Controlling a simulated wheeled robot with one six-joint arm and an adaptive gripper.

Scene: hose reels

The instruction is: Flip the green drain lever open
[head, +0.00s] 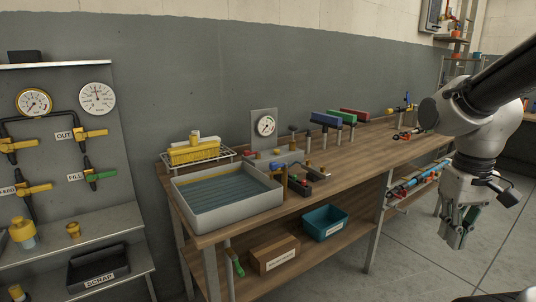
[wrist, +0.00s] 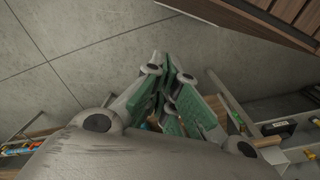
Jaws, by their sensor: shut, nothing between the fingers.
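A green lever (head: 237,263) hangs on a grey drain pipe (head: 228,250) below the front left corner of the bench, under the grey tray. It looks small here, and I cannot tell its exact angle. A second green lever (head: 101,175) sits beside the FILL label on the left wall panel. My gripper (head: 456,240) hangs at the right, over the floor and in front of the bench, far from both levers. It is shut and empty, with its green-padded fingers together in the wrist view (wrist: 170,68).
The grey tray (head: 193,223) of water stands on the wooden bench (head: 345,171). A cardboard box (head: 275,257) and a teal bin (head: 325,222) are on its lower shelf. Bench legs stand near the drain pipe. The concrete floor (head: 410,260) in front is clear.

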